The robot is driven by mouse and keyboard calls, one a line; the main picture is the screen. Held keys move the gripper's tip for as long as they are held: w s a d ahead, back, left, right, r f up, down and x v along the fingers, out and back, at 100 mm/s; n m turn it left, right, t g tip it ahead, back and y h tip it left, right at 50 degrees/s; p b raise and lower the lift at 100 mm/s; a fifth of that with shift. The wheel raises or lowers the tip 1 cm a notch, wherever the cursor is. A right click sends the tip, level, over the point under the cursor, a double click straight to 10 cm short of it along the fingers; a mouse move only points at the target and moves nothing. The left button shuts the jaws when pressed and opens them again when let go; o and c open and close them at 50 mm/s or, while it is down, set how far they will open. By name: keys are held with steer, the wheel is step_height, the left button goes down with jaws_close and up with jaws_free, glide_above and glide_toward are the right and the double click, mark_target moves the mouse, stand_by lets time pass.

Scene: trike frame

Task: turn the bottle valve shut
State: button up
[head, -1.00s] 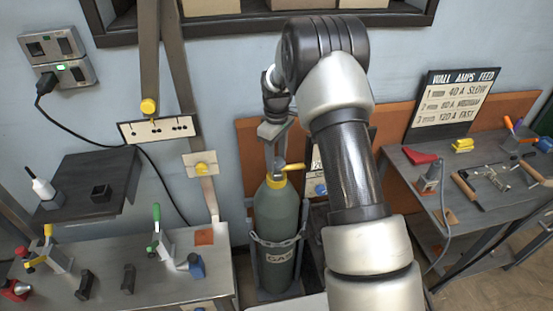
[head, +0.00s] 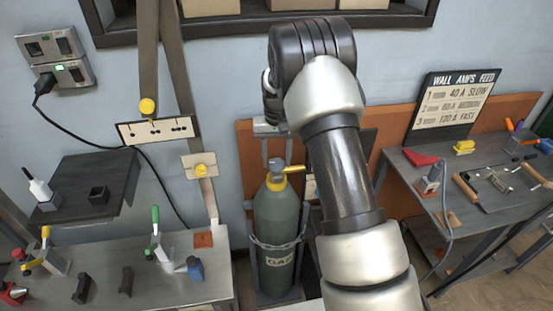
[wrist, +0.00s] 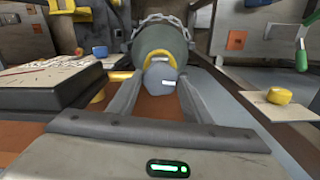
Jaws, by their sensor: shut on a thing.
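The green gas bottle (head: 276,218) stands upright, with a chain around its body. At its top are a grey valve knob (head: 276,165) and a yellow arm (head: 294,168) that points right. In the wrist view the grey valve knob (wrist: 160,76) sits between my two fingers, with a yellow collar (wrist: 158,55) behind it. My gripper (wrist: 158,88) is shut on the knob. In the head view my gripper (head: 277,154) comes down from above onto the bottle top, partly hidden by my own arm.
A left bench (head: 205,284) carries clamps with green and yellow handles. A right bench (head: 440,207) carries tools and a sign (head: 455,98). A small dark shelf (head: 75,215) is at left. An orange-brown panel (head: 247,150) stands behind the bottle.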

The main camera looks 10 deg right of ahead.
mark_target(276, 163)
steer(key=m, duration=0.4)
steer(key=shift+m, duration=0.3)
steer(key=m, duration=0.3)
steer(key=shift+m, duration=0.4)
steer(key=m+p, duration=0.1)
steer(key=m, duration=0.3)
steer(key=shift+r, duration=0.1)
steer(key=shift+m+p, duration=0.35)
steer(key=shift+m, duration=1.75)
steer(key=o, duration=1)
steer(key=shift+o, duration=0.2)
step_height(276, 163, up, 17)
steer(key=shift+r, duration=0.15)
